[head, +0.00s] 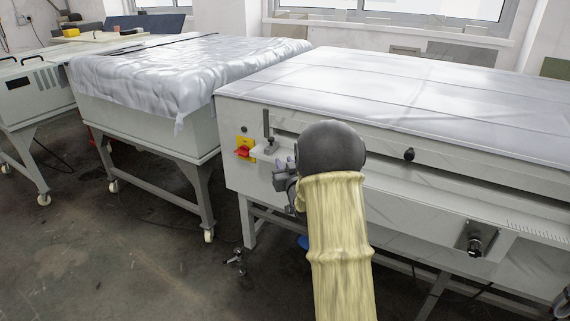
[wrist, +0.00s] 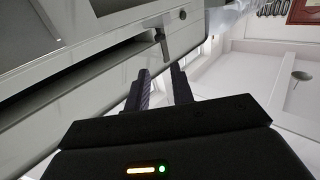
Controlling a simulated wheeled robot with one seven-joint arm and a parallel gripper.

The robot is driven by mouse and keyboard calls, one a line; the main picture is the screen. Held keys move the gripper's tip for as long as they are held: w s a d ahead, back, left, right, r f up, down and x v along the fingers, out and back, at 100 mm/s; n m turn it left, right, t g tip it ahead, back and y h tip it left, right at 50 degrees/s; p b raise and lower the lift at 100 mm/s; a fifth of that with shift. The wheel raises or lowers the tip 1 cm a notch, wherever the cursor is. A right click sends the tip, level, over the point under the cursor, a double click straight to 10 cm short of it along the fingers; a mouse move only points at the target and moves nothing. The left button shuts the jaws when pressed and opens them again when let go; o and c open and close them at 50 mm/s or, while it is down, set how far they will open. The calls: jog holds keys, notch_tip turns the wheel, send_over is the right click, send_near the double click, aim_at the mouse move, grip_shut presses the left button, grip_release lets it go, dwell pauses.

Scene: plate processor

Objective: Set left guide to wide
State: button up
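The plate processor (head: 400,100) is a white machine with a long slot along its front. What looks like the left guide (head: 267,125) is a grey upright bar with a small dark knob at the left end of the slot. In the wrist view a grey bar (wrist: 161,42) stands just ahead of my fingertips; it appears to be the same guide. My gripper (wrist: 161,70) has its two dark fingers apart with nothing between them. In the head view my gripper (head: 283,176) is just below the guide, partly hidden by my dark wrist.
A red and yellow switch (head: 244,148) is just left of the guide. A black knob (head: 409,155) sits farther right on the front. A sheet-covered table (head: 150,115) stands to the left. The floor (head: 130,250) in front is mostly clear.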

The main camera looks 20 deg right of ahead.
jog(key=shift+s+a+g, duration=0.15)
jog(key=shift+a+g, duration=0.15)
jog(key=c, duration=0.3)
jog(key=s+a+g, duration=0.1)
jog(key=s+a+f+g, duration=0.1)
jog(key=s+a, duration=0.1)
jog(key=s+a+f+g, duration=0.1)
jog(key=shift+s+a, duration=0.15)
grip_shut()
jog(key=s+a+f+g, duration=0.2)
jog(key=s+a+g, duration=0.2)
jog(key=s, duration=0.5)
jog(key=s+a+f+n+g+y, duration=0.1)
jog(key=s+a+f+g, duration=0.1)
jog(key=s, duration=0.8)
jog(key=s+a+f+g+y, duration=0.1)
jog(key=s+a+g, duration=0.4)
jog(key=s, duration=0.5)
jog(key=shift+a+f+g, duration=0.3)
jog(key=shift+a+f, duration=0.2)
jog(key=shift+a, duration=0.05)
